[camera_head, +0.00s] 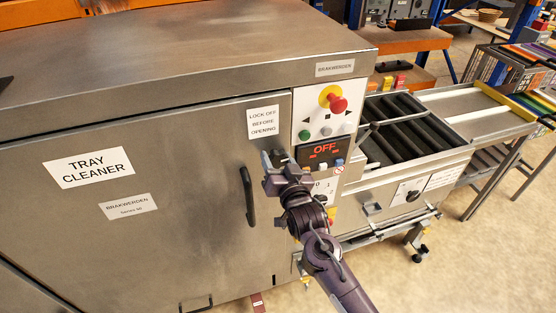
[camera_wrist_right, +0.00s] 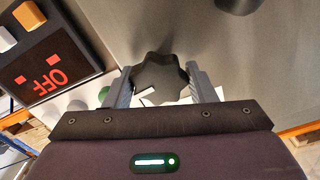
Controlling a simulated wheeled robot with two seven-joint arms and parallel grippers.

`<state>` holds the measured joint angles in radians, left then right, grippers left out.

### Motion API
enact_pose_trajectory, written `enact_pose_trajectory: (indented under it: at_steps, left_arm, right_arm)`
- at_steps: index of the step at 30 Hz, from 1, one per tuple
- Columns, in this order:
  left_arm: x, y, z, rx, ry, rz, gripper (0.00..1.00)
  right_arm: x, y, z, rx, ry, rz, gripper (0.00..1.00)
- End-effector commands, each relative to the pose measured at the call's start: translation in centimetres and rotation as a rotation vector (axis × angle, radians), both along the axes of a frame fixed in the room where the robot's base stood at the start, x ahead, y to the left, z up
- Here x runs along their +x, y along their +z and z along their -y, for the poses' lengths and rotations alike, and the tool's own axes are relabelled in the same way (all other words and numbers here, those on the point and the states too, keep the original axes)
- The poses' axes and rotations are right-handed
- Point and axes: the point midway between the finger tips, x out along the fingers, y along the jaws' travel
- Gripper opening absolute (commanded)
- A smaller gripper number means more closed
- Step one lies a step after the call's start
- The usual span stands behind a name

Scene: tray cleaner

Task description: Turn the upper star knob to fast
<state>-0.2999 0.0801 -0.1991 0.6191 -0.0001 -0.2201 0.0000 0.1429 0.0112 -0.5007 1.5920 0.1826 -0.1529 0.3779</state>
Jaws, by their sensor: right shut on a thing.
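The black star knob (camera_wrist_right: 162,78) shows in the right wrist view, between the two grey fingers of my right gripper (camera_wrist_right: 163,88), which is shut on it. Pale label pieces show just behind the knob, but its setting cannot be read. In the head view my right gripper (camera_head: 276,160) is against the front of the tray cleaner (camera_head: 190,200), left of the display, and hides the knob. The display (camera_head: 325,151) reads OFF in red; it also shows upside down in the right wrist view (camera_wrist_right: 48,78). My left gripper is not in view.
A black door handle (camera_head: 248,196) stands out just left of my right gripper. Above are a red emergency button (camera_head: 337,104) and a lock-off sign (camera_head: 263,122). A roller conveyor (camera_head: 405,130) extends right, with another dark knob (camera_head: 412,196) on its front. The floor at lower right is clear.

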Motion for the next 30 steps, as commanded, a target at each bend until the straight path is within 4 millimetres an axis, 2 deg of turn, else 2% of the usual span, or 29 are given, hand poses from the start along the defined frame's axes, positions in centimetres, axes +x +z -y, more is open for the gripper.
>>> enact_pose_trajectory:
  at_steps: [30]
  left_arm:
    - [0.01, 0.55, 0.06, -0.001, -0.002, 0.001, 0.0]
  right_arm:
    - [0.03, -0.09, -0.01, -0.896, 0.0, 0.29, 0.28]
